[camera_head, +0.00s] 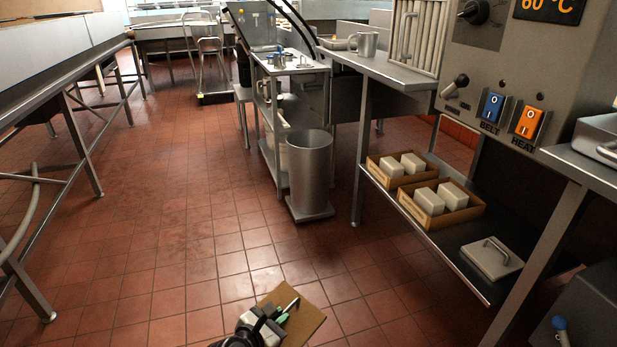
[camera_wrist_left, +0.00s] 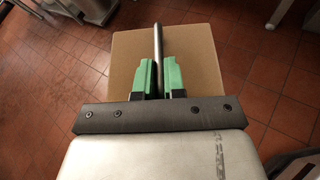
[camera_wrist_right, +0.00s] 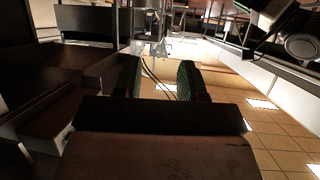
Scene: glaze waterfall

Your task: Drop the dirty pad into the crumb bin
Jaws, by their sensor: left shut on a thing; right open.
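The dirty pad is a flat brown square (camera_head: 306,318) with a thin metal handle, low at the bottom of the head view. My left gripper (camera_head: 284,314) is shut on the handle and holds the pad over the floor. In the left wrist view the green fingertips (camera_wrist_left: 159,78) close on both sides of the handle (camera_wrist_left: 158,45), with the pad (camera_wrist_left: 198,55) beyond. A tall round steel bin (camera_head: 309,175), likely the crumb bin, stands ahead of the pad, apart from it. Its inside is mostly hidden. My right gripper (camera_wrist_right: 163,78) is open and empty in the right wrist view.
Right of the bin, a lower shelf (camera_head: 440,243) holds two cartons of white blocks (camera_head: 445,212) and a pale pad with a handle (camera_head: 492,258). A steel cart (camera_head: 284,68) stands behind the bin. Tiled floor (camera_head: 180,240) is clear at left and between pad and bin.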

